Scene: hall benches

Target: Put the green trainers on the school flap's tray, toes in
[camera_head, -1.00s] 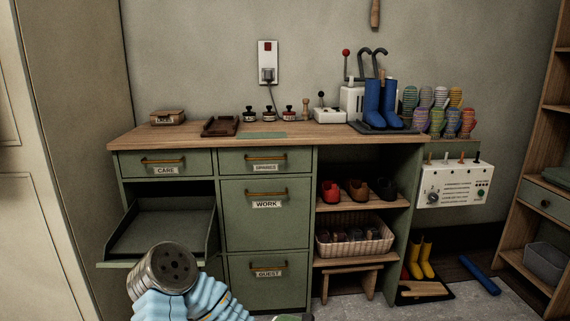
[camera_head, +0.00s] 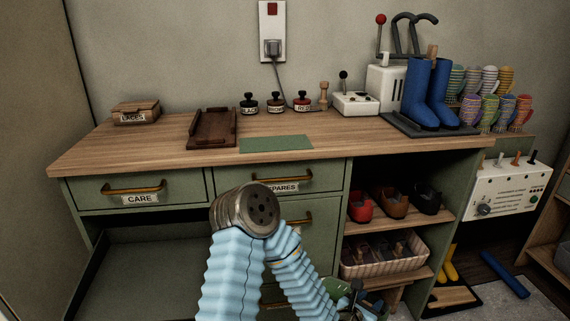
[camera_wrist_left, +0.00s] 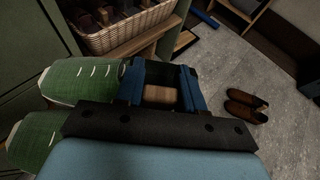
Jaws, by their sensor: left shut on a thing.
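The green trainers (camera_wrist_left: 85,80) lie side by side at the left of the left wrist view, with pale marks across them. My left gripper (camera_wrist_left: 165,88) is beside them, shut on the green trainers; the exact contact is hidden. In the head view, a little of the green trainers (camera_head: 335,290) shows at the bottom, past my pale blue arm. The open flap's tray (camera_head: 150,265) is at the lower left, flat, dark green and bare where visible. Its name label is not in view. My right gripper is not in view.
The drawers labelled CARE (camera_head: 138,190) and SPARES (camera_head: 280,185) are closed under the wooden worktop (camera_head: 370,138). Shelves to the right hold shoes and a wicker basket (camera_head: 388,262). Blue boots (camera_head: 425,95) stand on top. Brown shoes (camera_wrist_left: 245,105) are on the floor.

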